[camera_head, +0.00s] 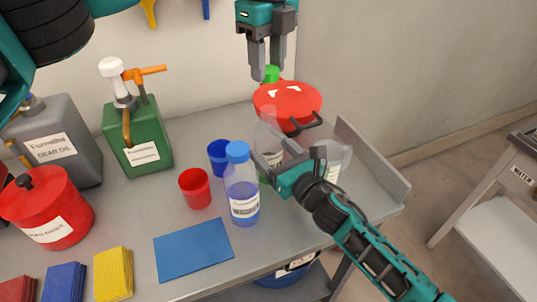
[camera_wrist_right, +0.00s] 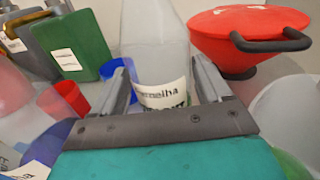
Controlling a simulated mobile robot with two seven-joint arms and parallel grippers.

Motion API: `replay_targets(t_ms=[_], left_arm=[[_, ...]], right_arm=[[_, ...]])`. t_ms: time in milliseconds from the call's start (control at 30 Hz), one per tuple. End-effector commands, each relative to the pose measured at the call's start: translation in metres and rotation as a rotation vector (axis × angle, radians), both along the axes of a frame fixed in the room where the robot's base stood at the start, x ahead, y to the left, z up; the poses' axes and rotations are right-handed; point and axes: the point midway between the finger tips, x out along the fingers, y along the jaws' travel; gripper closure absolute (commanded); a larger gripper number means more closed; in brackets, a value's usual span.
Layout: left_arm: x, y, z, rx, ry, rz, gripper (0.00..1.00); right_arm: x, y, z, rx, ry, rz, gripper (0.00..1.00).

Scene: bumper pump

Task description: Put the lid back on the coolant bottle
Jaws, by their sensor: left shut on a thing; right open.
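The clear bottle (camera_head: 268,135) that I take for the coolant bottle stands upright on the table without a lid, with green liquid low down. Its white label shows in the right wrist view (camera_wrist_right: 163,94), only partly readable. My left gripper (camera_head: 267,72) is shut on a green lid (camera_head: 271,74), held above and a little behind the bottle. My right gripper (camera_head: 264,168) is open, with its fingers on either side of the bottle; the right wrist view shows the bottle between them (camera_wrist_right: 160,85). I cannot tell whether the fingers touch it.
A red funnel-shaped container (camera_head: 288,100) with a dark handle stands close behind the bottle. A blue-capped bottle (camera_head: 241,185), a red cup (camera_head: 195,188) and a blue cup (camera_head: 217,157) stand left. A clear vessel (camera_head: 332,158) is at right. A blue cloth (camera_head: 193,250) lies in front.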

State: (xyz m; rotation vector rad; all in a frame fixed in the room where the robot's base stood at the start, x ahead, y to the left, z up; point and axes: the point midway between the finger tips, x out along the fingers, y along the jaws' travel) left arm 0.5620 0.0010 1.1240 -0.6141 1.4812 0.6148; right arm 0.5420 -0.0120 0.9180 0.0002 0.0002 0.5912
Motion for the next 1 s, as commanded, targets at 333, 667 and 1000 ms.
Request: replay_targets(t_ms=[333,667,1000], left_arm=[[0.000,0.000,0.000,0.000,0.000,0.000,0.87],[0.000,0.000,0.000,0.000,0.000,0.000,0.87],[0.000,0.000,-0.020,0.000,0.003,0.000,0.87]], right_arm=[[0.000,0.000,0.000,0.000,0.000,0.000,0.46],[0.000,0.000,0.000,0.000,0.000,0.000,0.77],[0.000,0.000,0.000,0.000,0.000,-0.001,0.84]])
